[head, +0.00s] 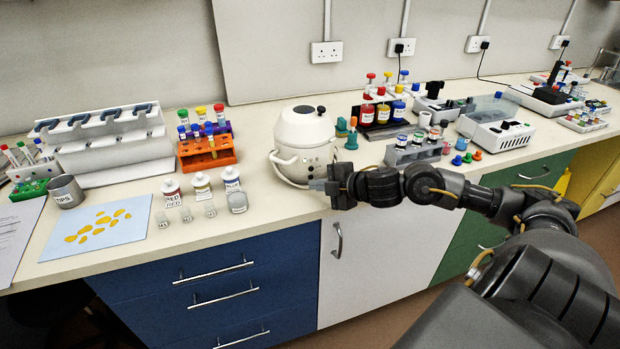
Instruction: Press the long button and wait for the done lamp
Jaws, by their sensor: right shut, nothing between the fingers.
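A white rounded machine (304,132) with a domed lid and a dark knob on top stands near the middle of the bench. Its front has small marks or lamps, too small to tell apart. I cannot make out the long button or the done lamp for certain. My right gripper (318,185) is shut and empty, its fingertips at the lower front of the machine, pointing left. I cannot tell whether they touch it. The gripper and wrist hide part of the machine's lower right side. My left gripper is not in view.
An orange tube rack (207,154) stands left of the machine, with labelled bottles (202,186) in front of it. A grey rack of small vials (412,151) stands to the right. A pale blue mat (130,232) with yellow pieces lies at the left.

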